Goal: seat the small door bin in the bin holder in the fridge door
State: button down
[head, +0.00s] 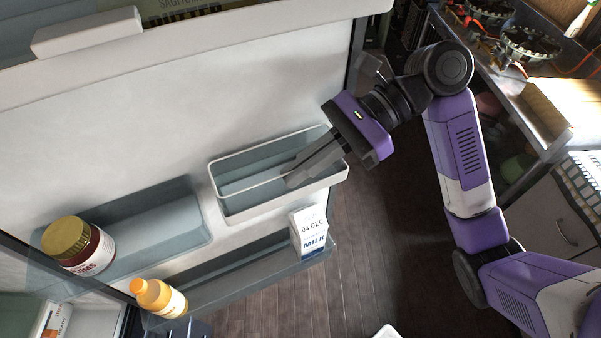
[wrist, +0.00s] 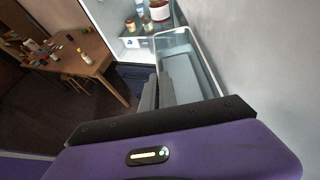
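The small door bin (head: 268,206), pale with a white rim and blue-grey inside, is at the inner face of the fridge door, upright and empty. In the wrist view the bin (wrist: 208,70) reaches away from my gripper. My gripper (head: 290,177) comes in from the right, its two fingers close together at the bin's front wall. In the wrist view the fingers (wrist: 160,88) lie on either side of that wall, shut on it. The bin holder cannot be told apart from the bin, and I cannot tell whether the bin is fully seated.
A wider door bin (head: 150,238) to the left holds a gold-lidded jar (head: 78,246). A lower bin (head: 235,281) holds a milk carton (head: 309,232) and an orange-capped bottle (head: 159,298). A cluttered counter (head: 560,110) stands at right. The wrist view shows a wooden table (wrist: 75,58).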

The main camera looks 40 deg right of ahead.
jog(key=shift+f, duration=0.1)
jog(key=shift+f, duration=0.15)
jog(key=c, duration=1.7)
grip_release()
jog(key=shift+r, duration=0.2)
jog(key=b+v, duration=0.1)
jog(key=v, duration=1.1)
jog(key=shift+b, duration=0.3)
